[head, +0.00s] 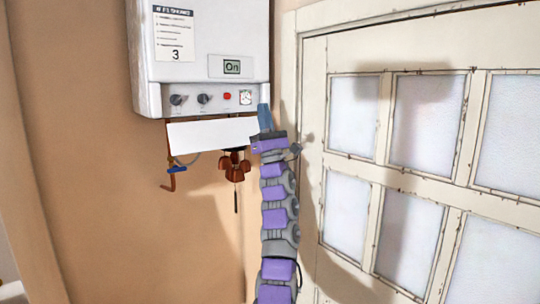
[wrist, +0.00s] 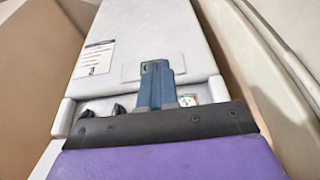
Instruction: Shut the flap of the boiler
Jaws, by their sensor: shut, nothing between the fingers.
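The white boiler (head: 203,45) hangs on the wall at the upper left of the head view. Its flap (head: 210,134) hangs open below the control panel as a slightly tilted white plate, and the knobs and gauge (head: 246,98) are uncovered. My gripper (head: 264,108) is shut and empty, at the flap's right end by the boiler's lower right corner. Whether it touches the flap I cannot tell. In the wrist view the blue fingers (wrist: 155,82) point up the boiler front (wrist: 140,35) and cover part of the controls; I cannot make out the flap there.
Copper pipes with a blue-handled valve (head: 177,169) and a reddish-brown valve wheel (head: 235,167) hang under the flap. A worn white door with glass panes (head: 430,110) stands close on the right of my arm. Bare wall (head: 110,220) lies to the lower left.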

